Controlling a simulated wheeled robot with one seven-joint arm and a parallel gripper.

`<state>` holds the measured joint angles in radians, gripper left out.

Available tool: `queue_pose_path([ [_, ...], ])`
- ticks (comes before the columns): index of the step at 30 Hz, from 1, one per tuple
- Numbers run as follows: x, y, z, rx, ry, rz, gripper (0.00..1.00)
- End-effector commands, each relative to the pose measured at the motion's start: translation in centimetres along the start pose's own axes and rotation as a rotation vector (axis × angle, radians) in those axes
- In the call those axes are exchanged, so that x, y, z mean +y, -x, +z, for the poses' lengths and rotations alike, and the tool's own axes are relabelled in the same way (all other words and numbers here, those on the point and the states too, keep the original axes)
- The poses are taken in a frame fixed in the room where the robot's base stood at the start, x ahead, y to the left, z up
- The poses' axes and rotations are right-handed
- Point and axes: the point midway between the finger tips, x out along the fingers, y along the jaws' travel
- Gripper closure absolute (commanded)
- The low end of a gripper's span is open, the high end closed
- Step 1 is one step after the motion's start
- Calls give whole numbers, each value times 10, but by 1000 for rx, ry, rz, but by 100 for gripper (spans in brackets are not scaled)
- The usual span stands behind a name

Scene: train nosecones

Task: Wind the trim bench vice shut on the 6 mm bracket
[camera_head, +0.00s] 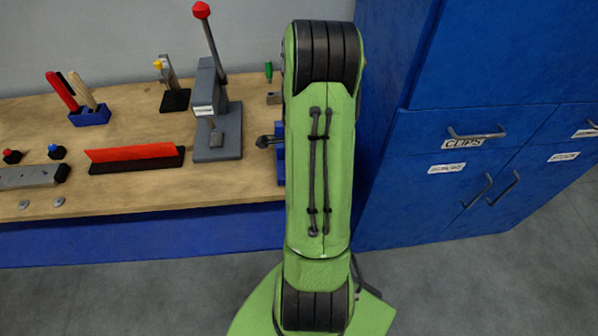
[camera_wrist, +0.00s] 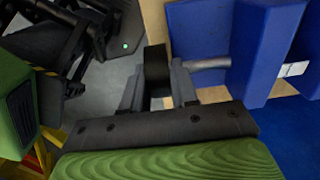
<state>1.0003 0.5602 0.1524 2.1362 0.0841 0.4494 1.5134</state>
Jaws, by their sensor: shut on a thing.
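The blue bench vice (camera_head: 281,152) stands at the right end of the bench in the head view, mostly hidden behind my green arm. A dark round knob (camera_head: 264,142) shows on its left side. In the wrist view the blue vice body (camera_wrist: 262,50) is at the right, with a grey screw shaft (camera_wrist: 207,63) running left from it. My gripper (camera_wrist: 157,78) is shut on a dark handle piece (camera_wrist: 155,60) at the end of that shaft. A small pale piece (camera_wrist: 293,69) shows at the vice's far right; I cannot tell whether it is the bracket.
A grey press with a red-knobbed lever (camera_head: 215,115), a red-topped black strip (camera_head: 135,157) and a blue tool holder (camera_head: 90,115) stand on the wooden bench (camera_head: 130,195). Blue cabinets (camera_head: 480,180) are to the right. Grey floor (camera_head: 480,285) lies open in front.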

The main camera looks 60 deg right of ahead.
Motion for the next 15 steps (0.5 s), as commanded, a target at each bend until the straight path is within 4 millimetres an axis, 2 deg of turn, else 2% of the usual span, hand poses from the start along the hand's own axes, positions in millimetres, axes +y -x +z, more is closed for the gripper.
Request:
queue_pose_path([
  [8,0,0,-4,-90,-5,0,100],
  [15,0,0,-8,-278,-7,-1,100],
])
